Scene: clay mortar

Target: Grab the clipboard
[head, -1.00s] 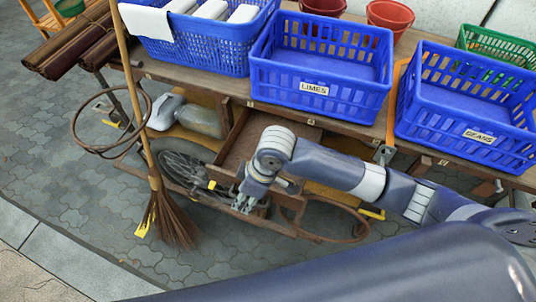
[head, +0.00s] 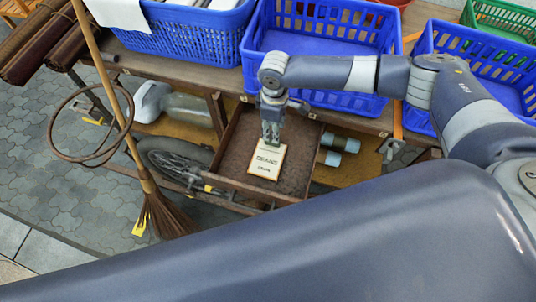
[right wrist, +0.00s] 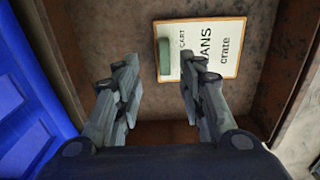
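The clipboard (head: 266,165) is a light tan board with printed text, lying in an open wooden drawer (head: 236,135) under the table. In the right wrist view the clipboard (right wrist: 223,52) shows a green clip and part of its lettering. My right gripper (head: 270,140) points down into the drawer, over the clipboard's clip end. In the right wrist view the right gripper (right wrist: 160,80) has its fingers apart with nothing between them. The clipboard lies ahead and mostly to the right in that view. My left gripper is out of view.
Blue crates (head: 192,38) stand on the table (head: 220,83) above the drawer. A broom (head: 152,190) and a wheel (head: 170,160) are left of the drawer. Jars (head: 335,150) sit right of it. Paved floor lies open at left.

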